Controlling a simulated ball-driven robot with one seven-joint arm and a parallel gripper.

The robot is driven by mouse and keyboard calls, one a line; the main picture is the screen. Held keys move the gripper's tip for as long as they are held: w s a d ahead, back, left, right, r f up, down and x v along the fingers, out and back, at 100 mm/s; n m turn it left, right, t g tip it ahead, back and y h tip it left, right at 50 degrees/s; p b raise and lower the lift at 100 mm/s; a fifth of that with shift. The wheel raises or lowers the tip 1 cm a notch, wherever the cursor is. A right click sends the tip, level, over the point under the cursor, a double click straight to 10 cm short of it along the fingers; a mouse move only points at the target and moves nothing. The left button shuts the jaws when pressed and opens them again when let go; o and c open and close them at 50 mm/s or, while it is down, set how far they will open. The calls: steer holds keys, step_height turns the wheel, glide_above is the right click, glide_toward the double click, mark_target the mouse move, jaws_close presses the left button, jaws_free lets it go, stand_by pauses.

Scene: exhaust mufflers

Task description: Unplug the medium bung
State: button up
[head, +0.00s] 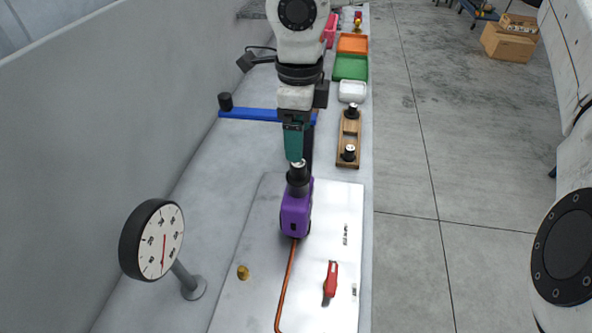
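A purple muffler (296,213) stands on the white panel, with a black bung (298,186) with a pale top upright in its upper end. This bung's size is not marked; two other bungs, a black one (352,111) and another black one (348,153), stand in a wooden rack to the right. My gripper (297,160) points down right at the top of the bung in the muffler. Its teal finger overlaps the bung's top edge in the head view. Its finger gap is hidden, so I cannot tell whether it touches or grips the bung.
A dial gauge (163,241) on a post stands at left. An orange-brown hose (286,285) runs from the muffler past a red-handled valve (331,279) and a brass knob (243,272). A blue bar (248,113) and green tray (351,67) lie behind. A wall borders the left.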

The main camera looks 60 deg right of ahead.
mark_target(298, 165)
steer(key=shift+f, duration=0.1)
step_height(298, 165, down, 8)
steer(key=b, duration=0.5)
steer(key=shift+b, duration=0.3)
steer(key=shift+f+b, duration=0.45)
steer(key=shift+b, duration=0.05)
steer(key=shift+b, duration=0.55)
stand_by(0.4)
steer(key=shift+c, duration=0.5)
steer(key=c, duration=1.3)
steer(key=shift+r, duration=0.1)
steer(key=shift+r, duration=0.15)
